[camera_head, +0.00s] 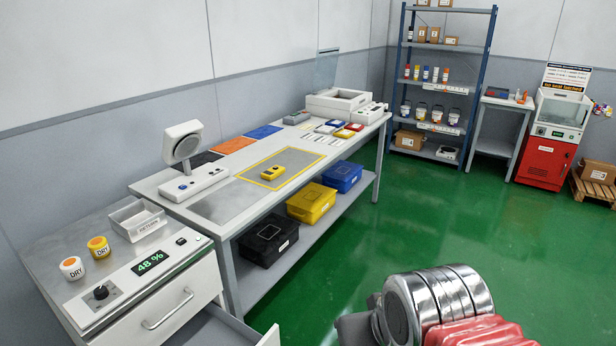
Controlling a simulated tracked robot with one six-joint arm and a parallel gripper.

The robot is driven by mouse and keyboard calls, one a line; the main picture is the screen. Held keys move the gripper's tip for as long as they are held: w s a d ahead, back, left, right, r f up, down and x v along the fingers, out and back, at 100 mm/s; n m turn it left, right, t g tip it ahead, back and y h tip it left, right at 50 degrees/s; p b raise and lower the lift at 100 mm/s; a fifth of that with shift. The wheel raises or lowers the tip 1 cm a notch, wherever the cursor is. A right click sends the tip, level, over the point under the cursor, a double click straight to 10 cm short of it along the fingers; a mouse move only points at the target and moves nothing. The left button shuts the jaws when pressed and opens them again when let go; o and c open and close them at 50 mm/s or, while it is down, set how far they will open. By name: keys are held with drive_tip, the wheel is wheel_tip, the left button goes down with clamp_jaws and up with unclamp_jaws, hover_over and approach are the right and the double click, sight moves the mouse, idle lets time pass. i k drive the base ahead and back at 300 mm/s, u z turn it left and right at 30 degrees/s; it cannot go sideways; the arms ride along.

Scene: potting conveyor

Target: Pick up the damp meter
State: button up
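A small yellow handheld device with a dark face, which looks like the damp meter (272,173), lies on the long workbench (214,207). It rests inside a yellow-outlined rectangle (307,164) on the bench top, with clear surface around it. Part of my arm, silver and red, shows at the bottom right, well apart from the device and over the floor side. My gripper's fingers are not visible in this view.
A round-headed instrument (183,148) stands left of the device. Small coloured boxes (343,133) lie beyond it. Black, yellow and blue bins sit on the lower shelf (322,215). An open drawer (227,327) juts out at the lower left. Green floor (440,220) is clear.

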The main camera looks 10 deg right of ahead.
sight(276, 171)
drive_tip(key=z, duration=0.45)
drive_tip(key=k, duration=0.7)
drive_tip(key=z, duration=0.4)
drive_tip(key=i, duration=1.3)
drive_tip(key=u, duration=0.35)
drive_tip(key=i, duration=0.8)
drive_tip(key=u, duration=0.9)
drive_tip(key=i, duration=0.5)
drive_tip(key=u, duration=0.7)
drive_tip(key=i, duration=0.6)
drive_tip(key=u, duration=0.4)
